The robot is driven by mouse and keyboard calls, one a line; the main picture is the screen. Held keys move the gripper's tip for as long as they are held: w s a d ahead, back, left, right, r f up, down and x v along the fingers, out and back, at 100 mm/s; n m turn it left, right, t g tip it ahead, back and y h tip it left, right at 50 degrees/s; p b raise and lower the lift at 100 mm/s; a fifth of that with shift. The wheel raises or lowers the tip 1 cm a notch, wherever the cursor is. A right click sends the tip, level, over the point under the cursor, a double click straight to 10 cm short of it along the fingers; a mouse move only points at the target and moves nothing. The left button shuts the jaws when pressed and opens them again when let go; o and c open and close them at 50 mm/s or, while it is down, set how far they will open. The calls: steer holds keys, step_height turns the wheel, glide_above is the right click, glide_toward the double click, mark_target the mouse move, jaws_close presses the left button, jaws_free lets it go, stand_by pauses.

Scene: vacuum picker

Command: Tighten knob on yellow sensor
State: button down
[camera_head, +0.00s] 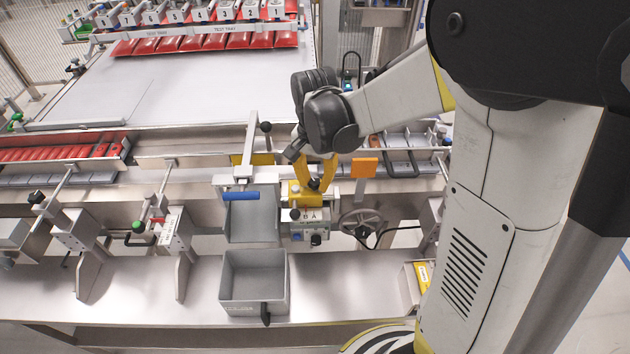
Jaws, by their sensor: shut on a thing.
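The yellow sensor (295,191) is a small yellow block on a metal mount, just right of the image centre-left grey bin. My gripper (320,178) has yellow fingers and reaches down from the black wrist onto the sensor's right side. Its fingers are shut on a small dark knob (314,184) at the top of the sensor. The fingers cover part of the knob and of the sensor, so the exact grip is hard to see.
A handwheel (362,222) and an orange block (364,167) are close on the right. A white panel (190,85) lies behind.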

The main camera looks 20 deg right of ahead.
mark_target(315, 183)
steer(key=m, duration=0.5)
stand_by(0.6)
steer(key=c, duration=1.1)
jaws_free()
steer(key=shift+a, duration=0.1)
steer(key=shift+c, duration=0.2)
step_height(315, 183, up, 12)
